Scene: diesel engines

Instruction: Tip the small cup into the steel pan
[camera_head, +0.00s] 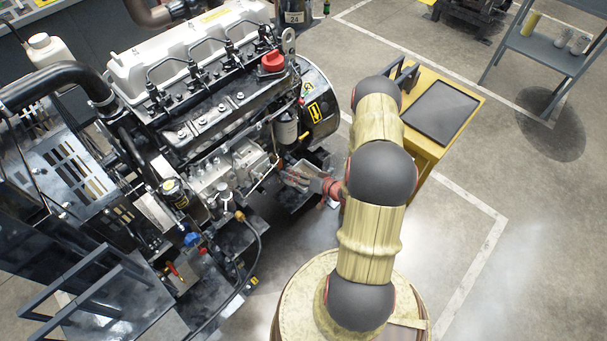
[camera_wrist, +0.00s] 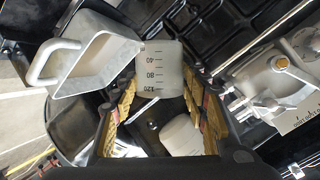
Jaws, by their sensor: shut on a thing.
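The small cup (camera_wrist: 163,70) is pale and translucent, with dark marks 40, 80 and 120 on its side. In the wrist view it sits between the two gold-padded fingers of my gripper (camera_wrist: 160,88), which is shut on it. The mark 120 is lowest in the picture. The steel pan (camera_wrist: 80,62), grey and angular with a loop handle at its left, is just left of the cup. Its right edge meets or overlaps the cup in the picture; I cannot tell if they touch. Any contents of the cup are not visible. In the head view my arm and the engine largely hide the cup and pan.
The diesel engine (camera_head: 215,110) fills the left of the head view, close to my gripper. A white cylinder (camera_wrist: 181,136) shows between the fingers, below the cup in the picture. A yellow cart (camera_head: 468,125) with a black top stands behind my arm.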

